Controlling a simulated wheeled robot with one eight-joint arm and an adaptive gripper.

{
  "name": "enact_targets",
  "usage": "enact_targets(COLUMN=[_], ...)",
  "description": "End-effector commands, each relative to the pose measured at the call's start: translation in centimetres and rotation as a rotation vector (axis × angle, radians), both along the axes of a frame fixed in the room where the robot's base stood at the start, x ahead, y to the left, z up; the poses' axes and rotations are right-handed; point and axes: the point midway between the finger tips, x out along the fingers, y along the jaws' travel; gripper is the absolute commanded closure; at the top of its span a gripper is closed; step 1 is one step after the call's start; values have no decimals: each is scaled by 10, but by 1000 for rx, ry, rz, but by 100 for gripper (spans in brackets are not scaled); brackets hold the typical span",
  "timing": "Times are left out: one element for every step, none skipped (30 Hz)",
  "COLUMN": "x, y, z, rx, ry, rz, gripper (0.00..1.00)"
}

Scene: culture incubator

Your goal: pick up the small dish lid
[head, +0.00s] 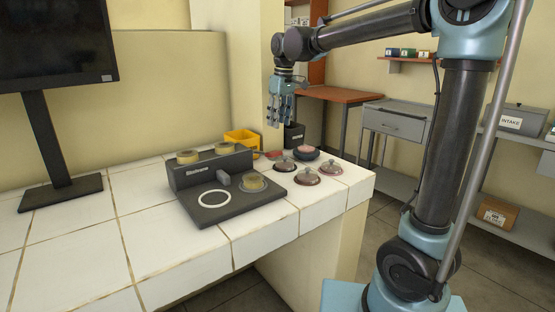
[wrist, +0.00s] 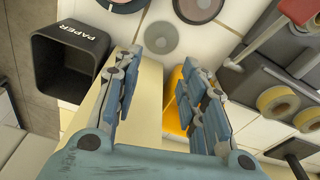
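Several round lids with small knobs lie on the white tiled bench in the head view: a greyish lid (head: 285,164), a front lid (head: 307,177) and a right lid (head: 331,169). I cannot tell for sure which is the small dish lid. My gripper (head: 281,121) hangs above and behind the bench's far edge, apart from the lids. In the wrist view its fingers (wrist: 163,66) are spread with nothing between them.
A dark bowl (head: 306,154) holds something pink behind the lids. A black device (head: 212,169) with yellow-rimmed rolls stands left of them. A yellow bin (head: 242,139) and a black PAPER bin (wrist: 69,62) are near my gripper. A monitor (head: 56,45) stands far left. The front-left bench is clear.

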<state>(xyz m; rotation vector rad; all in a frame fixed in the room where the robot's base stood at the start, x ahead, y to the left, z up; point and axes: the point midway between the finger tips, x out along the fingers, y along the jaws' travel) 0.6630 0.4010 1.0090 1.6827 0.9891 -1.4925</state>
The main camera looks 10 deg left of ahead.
Motion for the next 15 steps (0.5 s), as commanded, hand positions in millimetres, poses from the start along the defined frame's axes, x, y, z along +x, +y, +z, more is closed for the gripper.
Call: enact_targets(x=[1, 1, 1, 1, 2, 2, 3, 3, 3, 3, 3, 3, 4, 4, 4], y=[1, 2, 2, 3, 3, 4, 5, 5, 6, 6, 6, 6, 7, 7, 7], z=[-9, -14, -22, -27, -32, -39, -43, -48, -54, -57, -60, -64, -66, -67, -69], rx=[0, 0, 0, 0, 0, 0, 0, 0, 0, 0, 0, 0, 0, 0, 0], ry=[0, 0, 0, 0, 0, 0, 0, 0, 0, 0, 0, 0, 0, 0, 0], rz=[0, 0, 0, 0, 0, 0, 0, -1, -1, -1, -1, -1, -1, -1, -1], gripper=[62, 62, 62, 62, 62, 62, 62, 62, 62, 62, 62, 62, 62, 62, 62])
